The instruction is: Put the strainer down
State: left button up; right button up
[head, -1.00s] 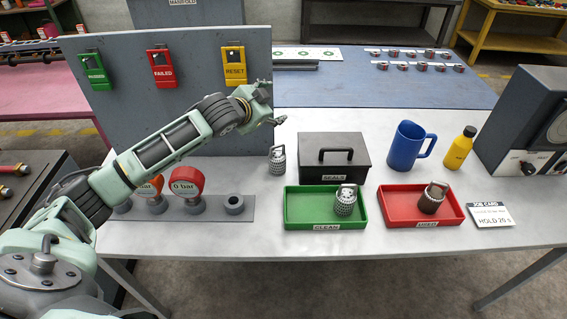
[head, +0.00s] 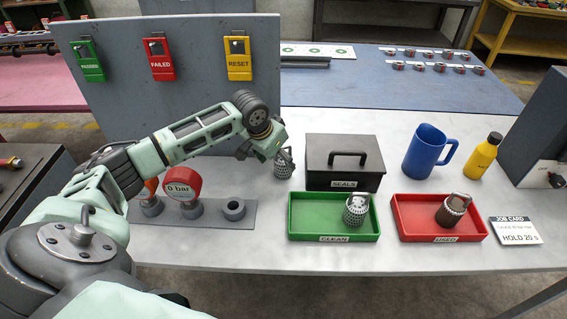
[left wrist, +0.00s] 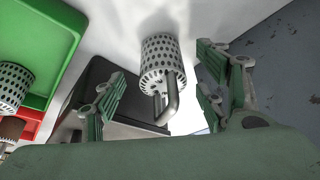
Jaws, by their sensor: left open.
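A perforated metal strainer (head: 283,164) with a bent handle stands on the white table, left of the black SEALS box. In the left wrist view the strainer (left wrist: 158,58) shows between the fingers, with its handle towards the palm. My left gripper (left wrist: 162,75) is open, with one finger on each side of the strainer and a gap visible on both sides. In the head view the left gripper (head: 267,152) partly covers the strainer. A second strainer (head: 356,209) is in the green CLEAN tray (head: 315,212), and a dark-bodied one (head: 452,211) is in the red tray (head: 415,212). My right gripper is not in view.
The SEALS box (head: 343,160) stands close to the right of the strainer. Behind the gripper is a grey panel (head: 180,95) with tags. A gauge (head: 182,184) and fittings are at left. A blue mug (head: 425,152) and yellow bottle (head: 483,157) are at right.

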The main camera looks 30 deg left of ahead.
aim_at(281, 159)
pick_arm(q)
jog(key=x, duration=0.3)
jog(key=shift+w+r, duration=0.1)
jog(key=shift+w, duration=0.25)
jog(key=shift+w+f+p, duration=0.15)
jog(key=shift+f+p, duration=0.15)
jog(key=shift+f, duration=0.2)
jog(key=shift+c, duration=1.4)
jog(key=c, duration=1.1)
jog(key=shift+w, duration=0.1)
jog(key=shift+c, duration=0.3)
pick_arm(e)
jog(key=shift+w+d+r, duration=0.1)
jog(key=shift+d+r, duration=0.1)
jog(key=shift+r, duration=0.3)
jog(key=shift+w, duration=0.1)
